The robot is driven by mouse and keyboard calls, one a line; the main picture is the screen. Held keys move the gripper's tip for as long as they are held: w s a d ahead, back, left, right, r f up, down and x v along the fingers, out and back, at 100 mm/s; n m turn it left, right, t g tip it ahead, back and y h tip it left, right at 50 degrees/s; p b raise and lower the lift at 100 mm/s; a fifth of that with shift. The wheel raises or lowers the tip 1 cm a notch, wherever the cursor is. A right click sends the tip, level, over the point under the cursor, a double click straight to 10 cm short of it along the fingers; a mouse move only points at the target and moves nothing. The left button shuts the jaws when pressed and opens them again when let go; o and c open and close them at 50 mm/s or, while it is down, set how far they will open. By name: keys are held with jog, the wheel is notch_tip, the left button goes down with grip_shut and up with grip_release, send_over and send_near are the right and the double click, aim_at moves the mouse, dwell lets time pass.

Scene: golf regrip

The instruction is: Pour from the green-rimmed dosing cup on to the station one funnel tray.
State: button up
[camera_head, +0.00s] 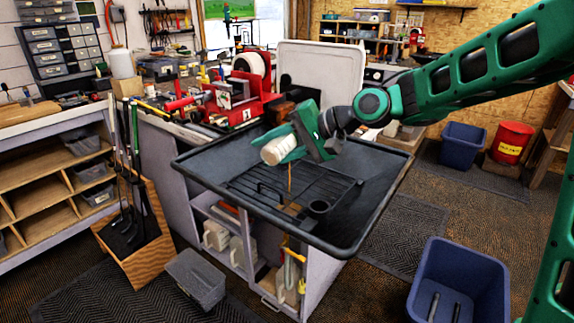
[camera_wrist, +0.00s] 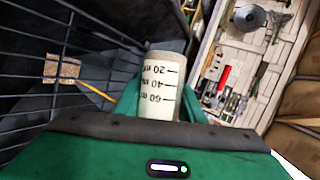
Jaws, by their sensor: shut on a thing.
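A white dosing cup (camera_head: 277,151) is in my gripper (camera_head: 303,141), tilted well over above the black tray (camera_head: 200,172). In the wrist view the cup (camera_wrist: 160,88) shows black ml marks between the green fingers (camera_wrist: 163,100). I cannot make out its green rim. The gripper is shut on the cup. A thin orange-brown line (camera_head: 290,180), perhaps a stream, runs from below the cup to a tan patch (camera_head: 293,209) at the rack. The wrist view also shows the line (camera_wrist: 97,93) and the patch (camera_wrist: 62,69).
A red machine (camera_head: 232,100) and a pale upright panel (camera_head: 335,62) stand behind. Golf clubs (camera_head: 125,150) stand at left. A blue bin (camera_head: 460,275) is on the floor.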

dwell(0.5)
jog(key=shift+a, duration=0.1)
jog(key=shift+m, duration=0.3)
dwell(0.4)
jog(key=shift+s+g+y, duration=0.1)
jog(key=shift+g+y, duration=0.3)
dwell(0.5)
jog(key=shift+m, duration=0.4)
jog(key=shift+s+a+r+m+g+y, duration=0.1)
jog(key=shift+r+m+g+y, duration=0.25)
jog(key=shift+m+y, duration=0.2)
dwell(1.3)
jog(key=shift+f, duration=0.1)
dwell(1.8)
